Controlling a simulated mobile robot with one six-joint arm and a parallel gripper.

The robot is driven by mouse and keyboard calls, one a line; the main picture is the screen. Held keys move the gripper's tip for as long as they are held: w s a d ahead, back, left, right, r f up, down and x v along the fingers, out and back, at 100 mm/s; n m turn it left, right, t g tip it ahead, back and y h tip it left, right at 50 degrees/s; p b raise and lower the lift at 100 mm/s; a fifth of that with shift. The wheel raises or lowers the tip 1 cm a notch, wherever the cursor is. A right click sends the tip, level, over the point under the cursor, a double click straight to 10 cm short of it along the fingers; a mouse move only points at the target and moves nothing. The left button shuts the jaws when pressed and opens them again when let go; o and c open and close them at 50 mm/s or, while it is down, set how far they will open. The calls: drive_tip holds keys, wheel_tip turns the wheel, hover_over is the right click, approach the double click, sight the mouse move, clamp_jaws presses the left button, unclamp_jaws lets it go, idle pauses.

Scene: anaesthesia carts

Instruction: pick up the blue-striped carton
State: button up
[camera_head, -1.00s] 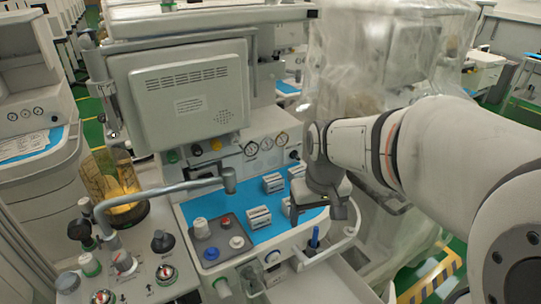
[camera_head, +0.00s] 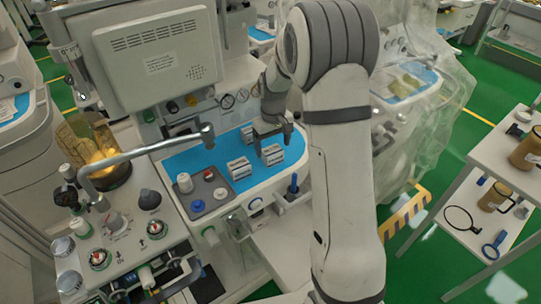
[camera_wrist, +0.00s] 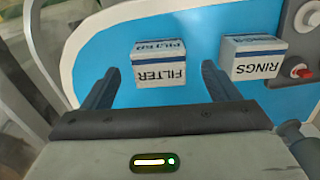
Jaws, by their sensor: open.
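Two small white cartons with blue stripes show in the wrist view. One marked FILTER (camera_wrist: 160,66) lies ahead of the gap between my fingers, and one marked RINGS (camera_wrist: 256,58) lies to the right, outside the right finger. Both rest on a blue mat. In the head view the FILTER carton (camera_head: 272,154) appears just below my gripper (camera_head: 275,131), and the RINGS carton (camera_head: 239,168) is to its left. My gripper is open and empty, with the fingers pointing toward the mat. I cannot tell its exact height above the FILTER carton.
The blue mat (camera_head: 183,161) covers the machine's worktop. A grey panel with knobs (camera_head: 206,190) lies left of the cartons. A grey pipe (camera_head: 150,148) reaches over the mat from the left. A blue-handled tool (camera_head: 294,184) stands at the front edge. A shelf cart (camera_head: 505,165) is at right.

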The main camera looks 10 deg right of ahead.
sight(274, 152)
wheel_tip(274, 152, down, 4)
drive_tip(key=shift+s+d+f+p, duration=0.1)
drive_tip(key=shift+s+f+p, duration=0.1)
drive_tip(key=shift+p, duration=0.15)
drive_tip(key=shift+c, duration=0.2)
drive_tip(key=c, duration=1)
